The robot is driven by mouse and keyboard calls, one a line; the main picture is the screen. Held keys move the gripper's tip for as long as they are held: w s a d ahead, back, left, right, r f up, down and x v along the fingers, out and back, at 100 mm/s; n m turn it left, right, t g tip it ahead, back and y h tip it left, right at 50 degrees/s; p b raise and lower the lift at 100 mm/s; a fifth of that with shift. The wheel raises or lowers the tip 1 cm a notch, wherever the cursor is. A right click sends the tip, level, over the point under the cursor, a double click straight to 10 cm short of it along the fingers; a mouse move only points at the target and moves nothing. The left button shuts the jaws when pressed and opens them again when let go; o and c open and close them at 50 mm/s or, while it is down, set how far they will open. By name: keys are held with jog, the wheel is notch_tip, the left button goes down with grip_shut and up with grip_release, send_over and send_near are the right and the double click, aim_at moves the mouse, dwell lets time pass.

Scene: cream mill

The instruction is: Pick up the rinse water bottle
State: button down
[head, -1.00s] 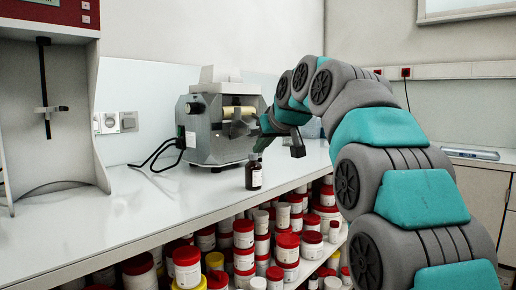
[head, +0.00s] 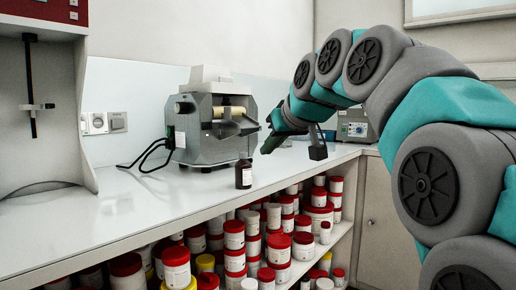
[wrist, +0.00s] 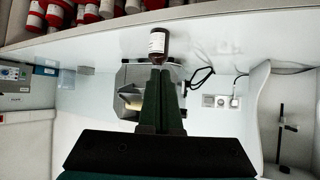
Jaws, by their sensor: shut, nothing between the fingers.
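The rinse water bottle, a small dark brown bottle (head: 244,176) with a pale label, stands upright on the white counter near its front edge, in front of the grey mill. My gripper (head: 267,148) is above and to the right of the bottle in the head view, with a gap between them. In the wrist view the bottle (wrist: 158,42) appears just beyond the fingertips of my gripper (wrist: 160,72). The two dark fingers lie together, shut and empty. The fingertips cover a small part of the bottle's outline there.
The grey mill (head: 210,125) stands behind the bottle on the counter (head: 130,215). Shelves below hold several red-lidded jars (head: 233,240). A grey-blue device (head: 355,126) stands at the right end. The counter left of the bottle is clear.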

jog(key=w, duration=0.2)
jog(key=p, duration=0.2)
send_over(247, 163)
jog(key=shift+a+f+m, duration=0.1)
jog(key=shift+m, duration=0.2)
jog(key=shift+f, duration=0.35)
jog(key=shift+f, duration=0.1)
jog(key=shift+f+b, duration=0.3)
jog(key=shift+f, duration=0.1)
jog(key=shift+f+h, duration=0.1)
jog(key=shift+h, duration=0.2)
